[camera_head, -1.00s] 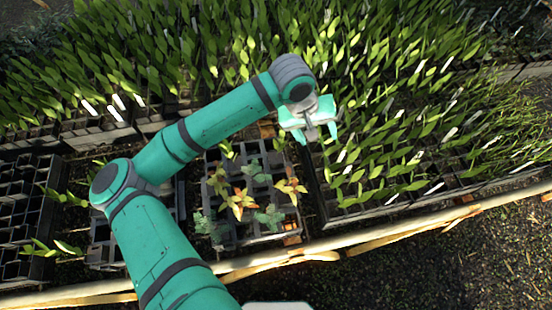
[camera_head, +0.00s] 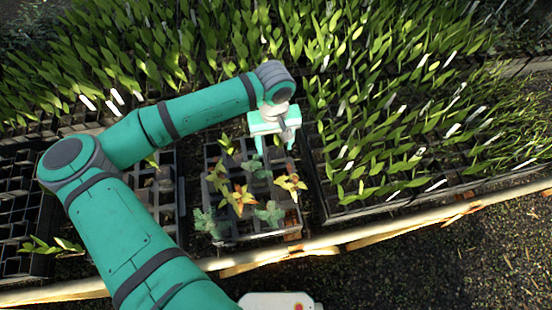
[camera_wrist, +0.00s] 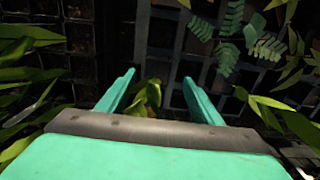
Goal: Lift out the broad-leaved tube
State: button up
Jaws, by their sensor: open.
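A black grid tray (camera_head: 246,238) in the head view holds several small plants in its cells: ferny blue-green ones (camera_head: 269,213), yellow-orange ones (camera_head: 238,198) and yellow-green ones (camera_head: 226,145). My gripper (camera_head: 275,149) is open and empty, pointing down above the tray's back right part. In the wrist view a plant with broad yellow-green leaves (camera_wrist: 150,94) shows low between the open fingers (camera_wrist: 159,78), apart from them; its base and tube are hidden. I cannot tell for sure which plant the head view shows there. Ferny plants (camera_wrist: 230,22) stand at the upper right.
Dense leafy stock (camera_head: 400,150) in trays crowds the right side and the back, with white labels. Trays with mostly empty cells (camera_head: 20,220) lie to the left. A pale wooden rail (camera_head: 370,237) runs along the front, with dark ground beyond.

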aim_at(276, 152)
jog(key=shift+w+d+f, duration=0.1)
jog(key=shift+f, duration=1.1)
jog(key=shift+w+d+f, duration=0.1)
jog(key=shift+f, duration=1.05)
jog(key=shift+s, duration=0.15)
grip_shut()
jog(key=shift+r, duration=0.1)
